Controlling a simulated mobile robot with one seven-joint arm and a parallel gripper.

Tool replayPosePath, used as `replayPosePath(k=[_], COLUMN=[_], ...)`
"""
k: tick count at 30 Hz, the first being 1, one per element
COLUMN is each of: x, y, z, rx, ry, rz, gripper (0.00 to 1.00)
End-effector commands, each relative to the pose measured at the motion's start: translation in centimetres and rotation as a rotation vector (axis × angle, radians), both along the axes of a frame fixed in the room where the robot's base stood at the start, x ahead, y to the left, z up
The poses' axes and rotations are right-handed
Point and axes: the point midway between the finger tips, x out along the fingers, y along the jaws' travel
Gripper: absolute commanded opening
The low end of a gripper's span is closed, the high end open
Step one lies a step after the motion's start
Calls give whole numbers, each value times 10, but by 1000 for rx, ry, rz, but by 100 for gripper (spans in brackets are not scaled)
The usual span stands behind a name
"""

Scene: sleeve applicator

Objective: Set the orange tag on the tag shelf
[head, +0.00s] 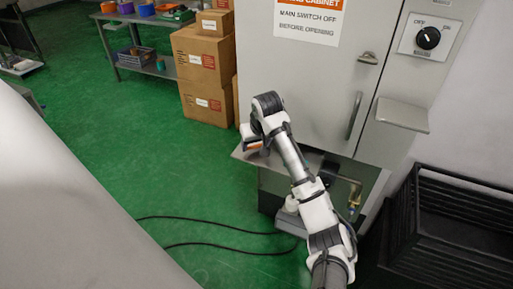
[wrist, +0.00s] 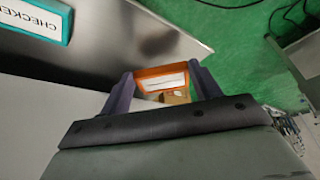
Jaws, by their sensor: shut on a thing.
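My gripper (wrist: 160,88) is shut on the orange tag (wrist: 152,73), which has a white label strip and sits between the two fingertips. In the head view the orange tag (head: 253,146) shows as a small patch at the end of my arm, by my gripper (head: 252,142), over the left end of a metal ledge (head: 246,158) below the cabinet. I cannot tell whether the tag touches the ledge. A small grey shelf (head: 402,114) juts from the cabinet below the switch, bare on top; which one is the tag shelf is not marked.
A teal plate with lettering starting "CHECKE" (wrist: 35,16) lies on the metal surface in the wrist view. The grey cabinet (head: 318,75) stands behind my arm. Cardboard boxes (head: 203,70) stand left of it, a black crate (head: 455,225) right. Black cables (head: 215,245) cross the green floor.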

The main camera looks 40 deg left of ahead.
Motion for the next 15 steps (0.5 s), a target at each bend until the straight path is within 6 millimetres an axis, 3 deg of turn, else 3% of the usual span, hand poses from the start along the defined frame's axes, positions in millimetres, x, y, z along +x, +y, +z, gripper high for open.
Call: replayPosePath(k=[5, 15], x=[0, 0], y=[-1, 0], z=[-25, -29], rx=[-2, 0], ry=[3, 2], rz=[-1, -1], gripper=[41, 41])
